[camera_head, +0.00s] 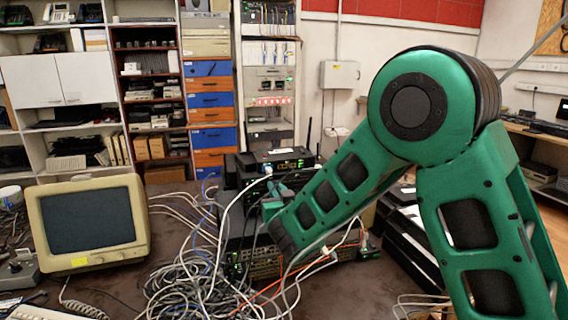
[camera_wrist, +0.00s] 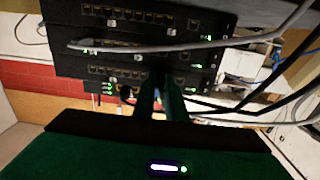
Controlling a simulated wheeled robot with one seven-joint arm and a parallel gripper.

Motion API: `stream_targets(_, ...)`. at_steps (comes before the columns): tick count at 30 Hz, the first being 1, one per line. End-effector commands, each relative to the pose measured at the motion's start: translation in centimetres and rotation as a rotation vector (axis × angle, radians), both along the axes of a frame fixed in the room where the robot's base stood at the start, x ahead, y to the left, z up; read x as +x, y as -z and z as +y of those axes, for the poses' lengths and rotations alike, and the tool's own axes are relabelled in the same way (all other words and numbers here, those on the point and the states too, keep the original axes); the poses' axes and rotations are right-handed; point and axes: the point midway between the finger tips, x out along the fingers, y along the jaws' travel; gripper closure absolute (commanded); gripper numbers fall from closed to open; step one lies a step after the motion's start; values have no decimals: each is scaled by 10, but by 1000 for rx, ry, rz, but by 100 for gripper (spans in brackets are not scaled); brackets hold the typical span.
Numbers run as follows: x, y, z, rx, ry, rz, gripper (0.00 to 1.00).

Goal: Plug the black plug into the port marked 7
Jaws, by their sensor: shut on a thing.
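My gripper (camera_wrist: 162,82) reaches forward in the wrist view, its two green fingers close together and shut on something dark. I take this to be the black plug, but it is mostly hidden between the fingertips. The fingertips are at the lowest row of ports in that view, on a black network unit (camera_wrist: 70,72). Whether the plug touches a port cannot be told. Small white number labels sit by the ports, too small to read, so I cannot pick out port 7. In the head view my arm reaches down to the stacked units (camera_head: 290,160), with its end partly hidden.
A grey cable (camera_wrist: 150,46) crosses the units in the wrist view, and dark cables (camera_wrist: 285,95) hang at right. In the head view a tangle of cables (camera_head: 190,275) covers the table before the stack. A beige monitor (camera_head: 88,222) stands at left.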

Motion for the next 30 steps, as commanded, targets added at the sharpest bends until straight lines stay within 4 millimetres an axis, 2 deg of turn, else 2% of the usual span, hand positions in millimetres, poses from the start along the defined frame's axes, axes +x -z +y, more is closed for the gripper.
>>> stream_targets(30, -34, 0, -9, -2, 0, 0, 100)
